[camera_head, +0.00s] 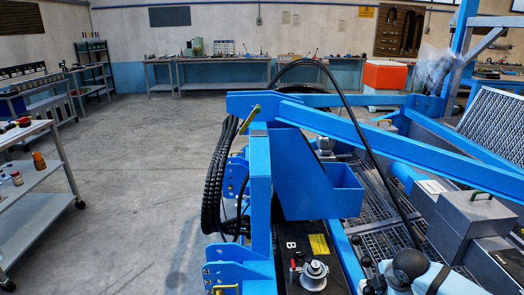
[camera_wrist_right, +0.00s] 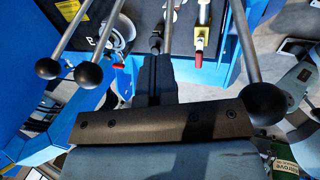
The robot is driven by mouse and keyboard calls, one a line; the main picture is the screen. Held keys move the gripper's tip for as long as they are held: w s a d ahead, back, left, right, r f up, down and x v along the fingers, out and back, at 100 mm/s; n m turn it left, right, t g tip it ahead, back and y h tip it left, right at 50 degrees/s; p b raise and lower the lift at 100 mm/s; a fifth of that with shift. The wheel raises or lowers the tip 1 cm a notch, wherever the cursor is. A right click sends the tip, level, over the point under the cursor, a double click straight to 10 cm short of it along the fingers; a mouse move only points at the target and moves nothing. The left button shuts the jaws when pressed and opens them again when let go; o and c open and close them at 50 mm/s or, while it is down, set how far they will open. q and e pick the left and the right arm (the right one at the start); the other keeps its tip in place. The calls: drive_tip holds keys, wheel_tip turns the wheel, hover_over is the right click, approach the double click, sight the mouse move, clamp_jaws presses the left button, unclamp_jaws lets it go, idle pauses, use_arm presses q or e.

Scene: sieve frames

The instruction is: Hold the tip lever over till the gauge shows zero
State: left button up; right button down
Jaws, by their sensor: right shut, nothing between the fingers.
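Several levers with black ball knobs show in the right wrist view: two at the left, a left lever (camera_wrist_right: 47,68) and one beside it (camera_wrist_right: 88,75), and one at the right (camera_wrist_right: 268,103). I cannot tell which is the tip lever. My right gripper (camera_wrist_right: 158,48) is shut and empty, its dark fingers among the lever rods; I cannot tell whether it touches one. A round, pale-rimmed fitting (camera_head: 314,270) may be the gauge; no reading is legible. Black knobs (camera_head: 355,240) also show in the head view. My left gripper is not in view.
The blue machine frame (camera_head: 262,190) stands close in front, with a bundle of black hoses (camera_head: 216,185) on its left side. A red-handled fitting (camera_wrist_right: 199,50) is near my right fingers. A grey trolley (camera_head: 40,180) stands at the left; the floor between is clear.

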drive_tip(key=shift+a, duration=0.15)
drive_tip(key=shift+s+a+f, duration=0.1)
drive_tip(key=shift+a+f, duration=0.05)
drive_tip(key=shift+a, duration=0.4)
idle(0.4)
idle(1.9)
idle(0.6)
idle(0.6)
idle(0.6)
